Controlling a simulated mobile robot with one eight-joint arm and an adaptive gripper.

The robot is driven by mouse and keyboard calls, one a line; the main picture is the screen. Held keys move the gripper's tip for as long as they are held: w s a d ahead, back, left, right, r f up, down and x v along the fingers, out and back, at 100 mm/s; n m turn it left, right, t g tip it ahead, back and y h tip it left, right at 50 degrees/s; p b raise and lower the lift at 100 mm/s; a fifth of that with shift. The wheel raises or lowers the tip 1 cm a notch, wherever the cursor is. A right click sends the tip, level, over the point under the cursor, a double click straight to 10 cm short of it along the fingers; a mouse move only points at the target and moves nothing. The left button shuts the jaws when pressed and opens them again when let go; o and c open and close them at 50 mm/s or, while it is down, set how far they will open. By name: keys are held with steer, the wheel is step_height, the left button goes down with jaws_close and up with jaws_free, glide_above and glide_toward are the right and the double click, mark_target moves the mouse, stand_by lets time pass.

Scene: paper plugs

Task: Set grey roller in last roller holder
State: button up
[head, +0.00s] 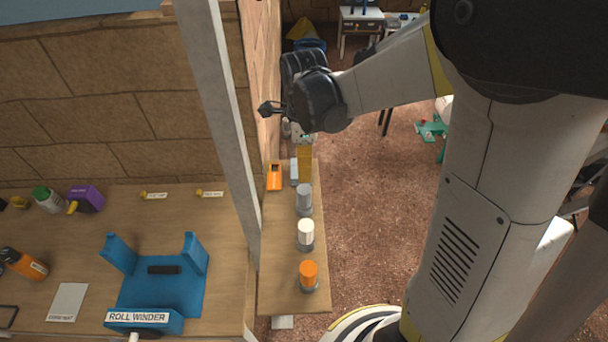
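A grey roller (304,197) stands upright on the narrow wooden table, the farthest of three short rollers in a row. A white roller (306,232) and an orange roller (309,270) stand nearer, each in a dark grey round base. Which base is the last roller holder I cannot tell. My gripper (266,108) is in the air beyond the row, near the brick wall, apart from the rollers. Its fingers are small and dark, so whether they are open or shut is unclear. I see nothing clearly held in it.
A yellow upright piece (304,158) and an orange device (274,176) are at the narrow table's far end. The floor to the right is partly open.

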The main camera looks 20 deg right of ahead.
steer(key=s+r+n+t, duration=0.7)
steer(key=s+r+n, duration=0.4)
steer(key=n, duration=1)
steer(key=shift+s+n, duration=0.3)
steer(key=shift+s, duration=0.55)
steer(key=shift+d, duration=0.1)
